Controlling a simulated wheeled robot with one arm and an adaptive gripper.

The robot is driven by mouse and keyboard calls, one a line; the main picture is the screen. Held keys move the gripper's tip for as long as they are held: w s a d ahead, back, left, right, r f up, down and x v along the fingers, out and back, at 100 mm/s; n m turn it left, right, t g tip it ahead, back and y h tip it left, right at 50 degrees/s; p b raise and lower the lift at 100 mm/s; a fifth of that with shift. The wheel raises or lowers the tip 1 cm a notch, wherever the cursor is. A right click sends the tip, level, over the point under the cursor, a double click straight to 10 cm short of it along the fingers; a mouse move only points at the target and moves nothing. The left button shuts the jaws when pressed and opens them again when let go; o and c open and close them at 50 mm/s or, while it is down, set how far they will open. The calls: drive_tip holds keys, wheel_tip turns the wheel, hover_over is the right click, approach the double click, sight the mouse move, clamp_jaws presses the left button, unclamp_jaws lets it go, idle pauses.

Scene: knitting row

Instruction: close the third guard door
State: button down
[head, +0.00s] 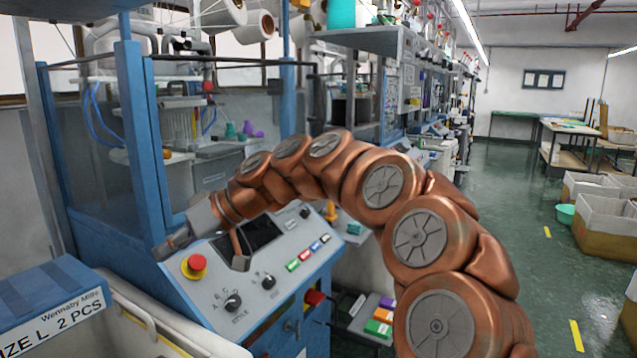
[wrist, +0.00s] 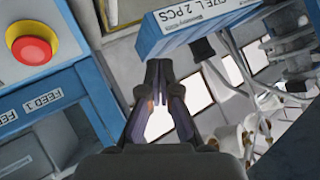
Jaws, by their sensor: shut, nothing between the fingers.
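The nearest knitting machine has a blue-framed guard with clear panels; its blue upright (head: 140,130) stands at the left in the head view. I cannot tell which panel is the third guard door, or whether it is open. My gripper (head: 168,246) is over the left end of the grey control panel (head: 215,270), near the blue upright and above and left of the red button (head: 195,264). In the wrist view my gripper (wrist: 158,68) has its dark fingertips together and holds nothing. The red button (wrist: 32,50) on its yellow base is at the upper left there.
A blue box (head: 50,300) marked "SIZE L 2 PCS" is at the lower left and also in the wrist view (wrist: 180,25). More machines line the row behind. The green aisle floor (head: 540,260) is open at right, with white-and-brown bins (head: 605,215) along it.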

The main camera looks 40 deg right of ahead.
drive_tip(key=w+d+r+m+t+h+b, duration=0.1)
drive_tip(key=w+d+r+t, duration=0.2)
drive_tip(key=d, duration=0.9)
drive_tip(key=w+d+m+t+b, duration=0.1)
drive_tip(key=w+d+t, duration=0.35)
drive_tip(key=d, duration=0.75)
drive_tip(key=s+d+f+m+t+h+b, duration=0.1)
drive_tip(key=s+d+t+h, duration=0.2)
drive_tip(key=d, duration=1)
drive_tip(key=s+d+f+m+t+h, duration=0.15)
drive_tip(key=s+d+h, duration=0.25)
drive_tip(key=d, duration=0.9)
drive_tip(key=w+p, duration=0.3)
drive_tip(key=w, duration=1.1)
drive_tip(key=shift+w+a+f+g+p, duration=0.15)
drive_tip(key=shift+a+f+g+p, duration=0.1)
drive_tip(key=shift+g+p, duration=0.15)
drive_tip(key=shift+r, duration=0.1)
